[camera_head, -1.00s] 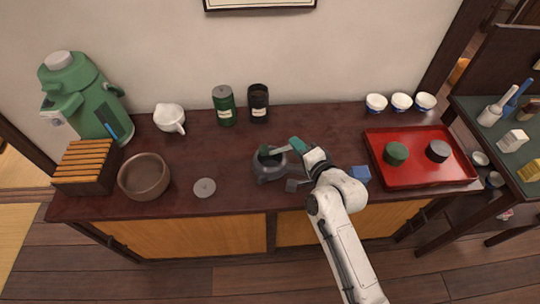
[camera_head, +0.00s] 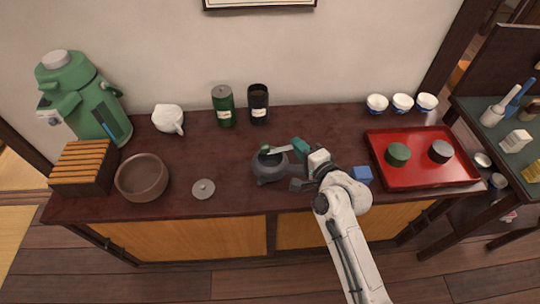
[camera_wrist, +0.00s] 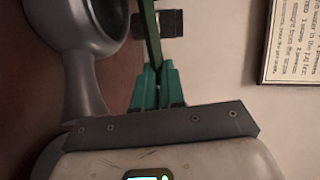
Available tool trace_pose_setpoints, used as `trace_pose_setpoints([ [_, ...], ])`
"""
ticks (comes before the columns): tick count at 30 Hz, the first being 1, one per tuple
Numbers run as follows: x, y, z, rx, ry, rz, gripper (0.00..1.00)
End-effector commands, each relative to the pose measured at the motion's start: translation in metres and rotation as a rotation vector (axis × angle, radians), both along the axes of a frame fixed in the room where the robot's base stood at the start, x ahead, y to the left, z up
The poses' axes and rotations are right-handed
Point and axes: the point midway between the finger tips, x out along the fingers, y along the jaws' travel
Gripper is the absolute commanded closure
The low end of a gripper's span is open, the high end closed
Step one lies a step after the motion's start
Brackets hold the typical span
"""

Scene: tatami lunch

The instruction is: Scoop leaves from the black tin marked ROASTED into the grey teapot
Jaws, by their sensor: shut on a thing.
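The grey teapot (camera_head: 268,168) stands without a lid near the middle of the counter, its handle toward the right. My gripper (camera_head: 300,147) is just right of and above it, with teal fingers shut on the green scoop (camera_head: 278,150). The scoop's head is over the teapot's mouth. In the wrist view the scoop's handle (camera_wrist: 150,32) rises from between the fingertips (camera_wrist: 156,84), and part of the teapot (camera_wrist: 82,85) shows at left. I cannot see whether the scoop holds leaves. The black tin (camera_head: 258,108) stands open at the back; its label is too small to read.
A green lidded tin (camera_head: 223,108) stands left of the black tin. A small grey lid (camera_head: 203,189) lies left of the teapot. A blue block (camera_head: 362,174) and red tray (camera_head: 420,178) are to the right. A white pitcher (camera_head: 168,118) and brown bowl (camera_head: 142,180) are to the left.

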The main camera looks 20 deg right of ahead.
Motion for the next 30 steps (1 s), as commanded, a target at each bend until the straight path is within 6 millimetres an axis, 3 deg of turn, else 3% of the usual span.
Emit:
trace_pose_setpoints([
  [30, -0.0006, -0.0023, 0.0020, 0.134, -0.031, -0.001, 1.00],
])
